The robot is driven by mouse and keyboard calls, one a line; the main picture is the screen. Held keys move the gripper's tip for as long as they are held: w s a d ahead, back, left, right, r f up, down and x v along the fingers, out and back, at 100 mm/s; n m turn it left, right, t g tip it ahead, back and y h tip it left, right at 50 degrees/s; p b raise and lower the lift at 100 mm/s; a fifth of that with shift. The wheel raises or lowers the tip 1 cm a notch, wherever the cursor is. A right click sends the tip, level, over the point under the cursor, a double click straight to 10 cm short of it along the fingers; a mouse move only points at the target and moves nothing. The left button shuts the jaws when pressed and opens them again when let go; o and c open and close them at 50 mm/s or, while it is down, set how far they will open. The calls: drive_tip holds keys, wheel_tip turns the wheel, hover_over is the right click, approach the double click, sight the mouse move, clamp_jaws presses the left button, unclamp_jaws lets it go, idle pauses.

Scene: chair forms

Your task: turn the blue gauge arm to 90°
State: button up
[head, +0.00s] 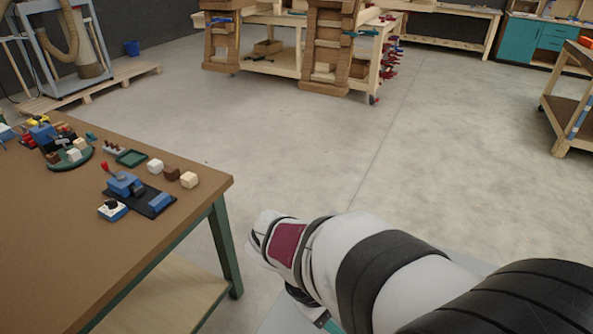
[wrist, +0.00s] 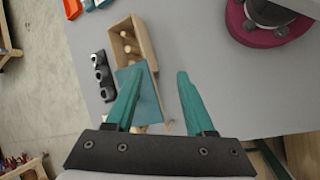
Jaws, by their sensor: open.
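I cannot make out for certain a blue gauge arm or an angle scale. In the head view, a blue fixture (head: 124,184) with a red knob stands on a dark base near the right end of the brown table. A small white and blue piece with a dark top (head: 112,210) sits in front of it. My gripper (wrist: 160,73) shows in the wrist view, its two teal fingers apart with nothing held between them. It hangs over a different, grey surface, and none of the brown table's fixtures show there.
Light and brown blocks (head: 172,174), a green tray (head: 131,158) and a round green stand (head: 70,158) share the brown table (head: 60,220).

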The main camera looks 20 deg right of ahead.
drive_tip(key=w+d+f+n+t+h, duration=0.1)
drive_tip(key=w+f+n+t+h, duration=0.25)
drive_tip(key=w+f+n, duration=0.45)
drive_tip(key=w+f+n+t+h, duration=0.3)
drive_tip(key=w+n+t, duration=0.1)
drive_tip(key=w+n, duration=0.85)
drive_tip(key=shift+m, duration=0.75)
drive_tip(key=x, duration=0.5)
drive_tip(key=w+x, duration=0.1)
drive_tip(key=x, duration=0.9)
drive_tip(key=shift+w+a, duration=0.1)
drive_tip(key=shift+w, duration=0.3)
drive_tip(key=shift+w+d+f+t, duration=0.2)
drive_tip(key=shift+d+t, duration=0.05)
drive_tip(key=shift+d, duration=0.2)
clamp_jaws()
